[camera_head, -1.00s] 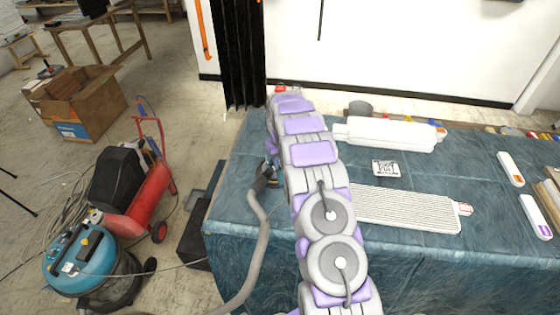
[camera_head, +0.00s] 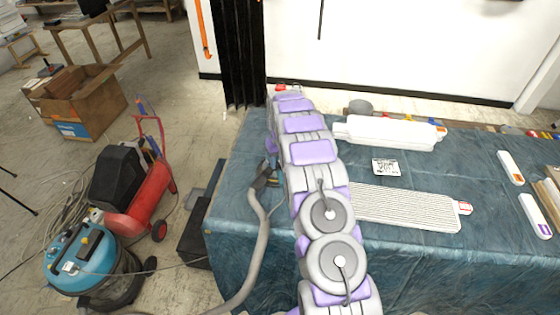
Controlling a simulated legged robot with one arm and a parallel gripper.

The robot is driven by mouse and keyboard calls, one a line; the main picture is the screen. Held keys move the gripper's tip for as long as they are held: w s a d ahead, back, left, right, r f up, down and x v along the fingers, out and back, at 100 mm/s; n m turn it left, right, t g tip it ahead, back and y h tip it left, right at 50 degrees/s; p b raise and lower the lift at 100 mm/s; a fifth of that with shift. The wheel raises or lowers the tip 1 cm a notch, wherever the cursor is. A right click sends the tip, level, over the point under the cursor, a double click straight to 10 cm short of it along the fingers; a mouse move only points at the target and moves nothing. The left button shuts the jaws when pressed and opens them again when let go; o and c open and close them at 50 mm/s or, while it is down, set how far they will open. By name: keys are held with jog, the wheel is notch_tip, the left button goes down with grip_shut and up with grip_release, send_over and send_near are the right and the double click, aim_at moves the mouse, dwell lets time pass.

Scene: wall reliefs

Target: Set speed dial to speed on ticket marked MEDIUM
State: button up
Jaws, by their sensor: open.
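My arm reaches up the middle of the picture over the blue-covered table. My gripper is not visible; the arm's own links hide its far end. A dark tool head (camera_head: 264,173) with a grey hose (camera_head: 263,225) is partly hidden beside the arm's left side. No speed dial can be made out. A small white card with black print (camera_head: 386,167) lies right of the arm, its writing too small to read. A white ribbed panel (camera_head: 407,207) carries a red-edged label (camera_head: 463,208) at its right end. I cannot tell which ticket is marked MEDIUM.
A white rounded part (camera_head: 390,133) lies at the table's back. Two white blocks with orange (camera_head: 511,168) and purple (camera_head: 536,216) labels lie at the right. A blue vacuum (camera_head: 80,263) and red compressor (camera_head: 150,190) stand on the floor at left.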

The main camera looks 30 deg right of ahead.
jog(key=shift+r, duration=0.1)
notch_tip(320, 180, up, 17)
jog(key=p, duration=0.1)
dwell(0.4)
dwell(0.3)
